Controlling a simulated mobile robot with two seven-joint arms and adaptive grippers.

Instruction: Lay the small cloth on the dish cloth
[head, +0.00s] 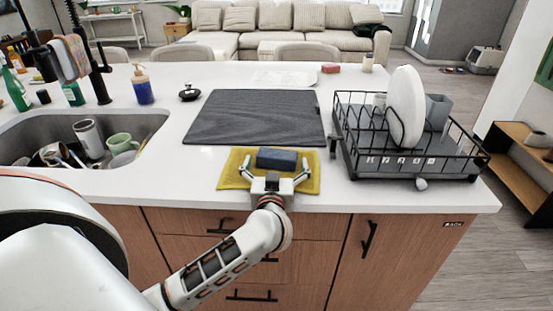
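A yellow cloth (229,178) lies flat at the front edge of the counter. A dark blue block (277,157), a sponge or a folded small cloth, rests on it; I cannot tell which. My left gripper (275,168) is over the yellow cloth, its two fingers spread wide on the near side of the blue block. I see nothing held between them. The gripper hides part of the yellow cloth's near side. A pinkish and grey cloth (70,57) hangs over the faucet. My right gripper is not in view.
A dark grey mat (255,115) lies behind the yellow cloth. A black dish rack (409,155) with a white plate (405,108) stands to the right. The sink (40,130) at left holds cups. A soap bottle (141,85) stands behind it.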

